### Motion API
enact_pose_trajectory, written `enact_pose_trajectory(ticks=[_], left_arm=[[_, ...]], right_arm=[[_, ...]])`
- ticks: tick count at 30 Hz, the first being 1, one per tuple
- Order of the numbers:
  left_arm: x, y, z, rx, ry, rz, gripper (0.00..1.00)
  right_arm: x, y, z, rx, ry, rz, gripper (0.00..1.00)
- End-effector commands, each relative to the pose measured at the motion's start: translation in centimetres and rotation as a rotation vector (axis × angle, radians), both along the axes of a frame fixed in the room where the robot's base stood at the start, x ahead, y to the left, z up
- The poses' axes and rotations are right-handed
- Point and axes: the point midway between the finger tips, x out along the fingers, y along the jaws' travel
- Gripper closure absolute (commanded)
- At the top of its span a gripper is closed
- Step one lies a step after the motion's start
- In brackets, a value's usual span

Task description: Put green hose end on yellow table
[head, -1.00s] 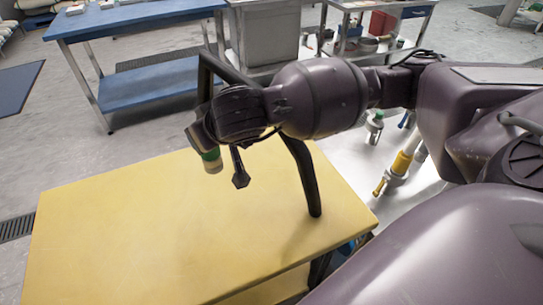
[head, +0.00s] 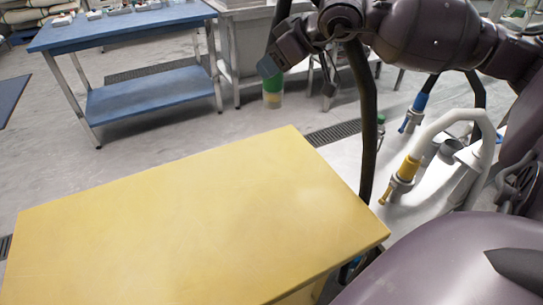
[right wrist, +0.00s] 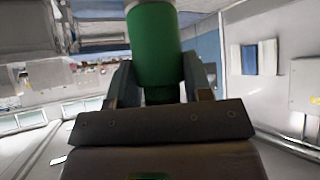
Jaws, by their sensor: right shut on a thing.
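The yellow table (head: 180,215) fills the lower left of the head view, and its top is bare. My right gripper (head: 268,70) is beyond the table's far edge in the picture, near its far right corner. It is shut on the green hose end (head: 272,86), which hangs upright with a pale lower tip. In the right wrist view the green hose end (right wrist: 155,45) sits between the two fingers of the gripper (right wrist: 158,88). A black hose (head: 367,130) runs down past the table's right side. My left gripper is not in view.
A blue table (head: 125,32) stands at the back left. A metal bench (head: 245,40) is behind my gripper. A yellow-collared hose end (head: 408,168) and a blue one (head: 420,102) stand at a white surface right of the yellow table. Grey floor lies between the tables.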

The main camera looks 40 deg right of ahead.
Motion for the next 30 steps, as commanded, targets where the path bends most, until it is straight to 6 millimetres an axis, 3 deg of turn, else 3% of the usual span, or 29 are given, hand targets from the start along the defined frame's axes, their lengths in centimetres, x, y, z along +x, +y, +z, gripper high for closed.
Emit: enact_pose_trajectory(ticks=[3,7,24,30], left_arm=[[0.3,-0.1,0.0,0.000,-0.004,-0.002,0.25],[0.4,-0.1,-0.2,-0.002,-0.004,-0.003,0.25],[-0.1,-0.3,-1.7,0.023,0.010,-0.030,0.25],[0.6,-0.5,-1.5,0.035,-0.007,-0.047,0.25]], right_arm=[[0.1,-0.3,0.9,0.001,-0.010,0.019,0.98],[0.2,-0.4,0.1,0.003,-0.010,0.028,0.98],[0.2,-0.4,-12.0,0.004,-0.002,0.024,0.98],[0.1,-0.4,-14.3,0.002,-0.007,0.025,0.98]])
